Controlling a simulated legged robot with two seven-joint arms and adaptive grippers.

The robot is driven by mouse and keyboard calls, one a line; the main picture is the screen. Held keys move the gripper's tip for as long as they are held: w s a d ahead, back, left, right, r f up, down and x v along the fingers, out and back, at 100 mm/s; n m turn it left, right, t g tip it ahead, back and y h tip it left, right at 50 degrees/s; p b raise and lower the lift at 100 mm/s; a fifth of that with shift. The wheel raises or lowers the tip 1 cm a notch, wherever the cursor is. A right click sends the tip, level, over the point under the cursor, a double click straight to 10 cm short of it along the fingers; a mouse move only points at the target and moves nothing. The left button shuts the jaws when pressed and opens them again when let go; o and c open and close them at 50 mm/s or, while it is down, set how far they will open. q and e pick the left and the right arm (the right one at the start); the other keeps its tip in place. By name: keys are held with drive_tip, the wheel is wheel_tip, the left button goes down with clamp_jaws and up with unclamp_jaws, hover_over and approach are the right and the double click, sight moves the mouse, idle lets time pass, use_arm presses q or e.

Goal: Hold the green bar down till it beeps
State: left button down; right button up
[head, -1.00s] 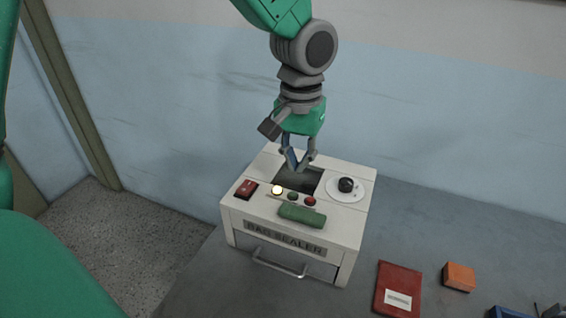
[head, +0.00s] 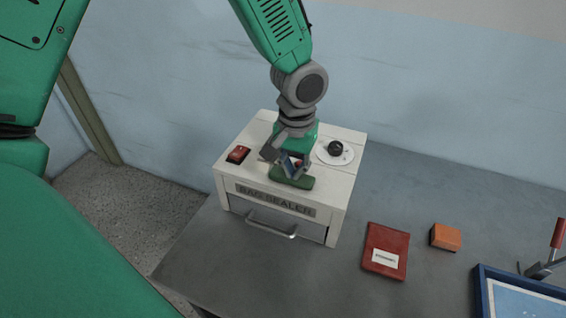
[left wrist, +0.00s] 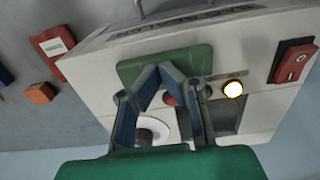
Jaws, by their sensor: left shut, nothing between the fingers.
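The green bar (head: 304,182) lies along the front of the top of the white bag sealer (head: 342,180). My left gripper (head: 291,174) is shut and empty, pointing down, its fingertips over the bar. In the left wrist view the fingertips (left wrist: 160,70) overlap the green bar (left wrist: 196,59). They look to be at its surface, but I cannot tell how far the bar is pressed. A lit pale yellow lamp (left wrist: 233,88) shows beside the bar; my gripper hides it in the head view. My right gripper is not in view.
The sealer carries a red rocker switch (head: 238,154) and a black knob (head: 335,148). A red pouch (head: 384,245), an orange block (head: 445,237) and a blue-rimmed tray (head: 481,292) lie on the grey table to the right. A wall stands behind.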

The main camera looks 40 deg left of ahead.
sight(284, 174)
use_arm(q)
drive_tip(key=shift+d+f, duration=0.8)
drive_tip(key=shift+d, duration=0.05)
drive_tip(key=a, duration=0.2)
drive_tip(key=a+f, duration=0.1)
drive_tip(key=a, duration=0.1)
drive_tip(key=shift+s, duration=0.1)
drive_tip(key=shift+a, duration=0.1)
drive_tip(key=shift+d+r, duration=0.15)
drive_tip(key=shift+d, duration=0.6)
drive_tip(key=shift+d+r, duration=0.15)
drive_tip(key=shift+d, duration=0.4)
drive_tip(key=shift+d+r, duration=0.1)
drive_tip(key=shift+r, duration=0.05)
drive_tip(key=r+p, duration=0.1)
drive_tip(key=a+r+p, duration=0.1)
drive_tip(key=p, duration=0.1)
drive_tip(key=r+p, duration=0.1)
drive_tip(key=shift+w+a+r+p, duration=0.15)
drive_tip(key=shift+w+r+p, duration=0.15)
drive_tip(key=shift+r, duration=0.1)
wheel_tip(284, 174, up, 10)
drive_tip(key=shift+f+b, duration=0.15)
drive_tip(key=shift+b, duration=0.3)
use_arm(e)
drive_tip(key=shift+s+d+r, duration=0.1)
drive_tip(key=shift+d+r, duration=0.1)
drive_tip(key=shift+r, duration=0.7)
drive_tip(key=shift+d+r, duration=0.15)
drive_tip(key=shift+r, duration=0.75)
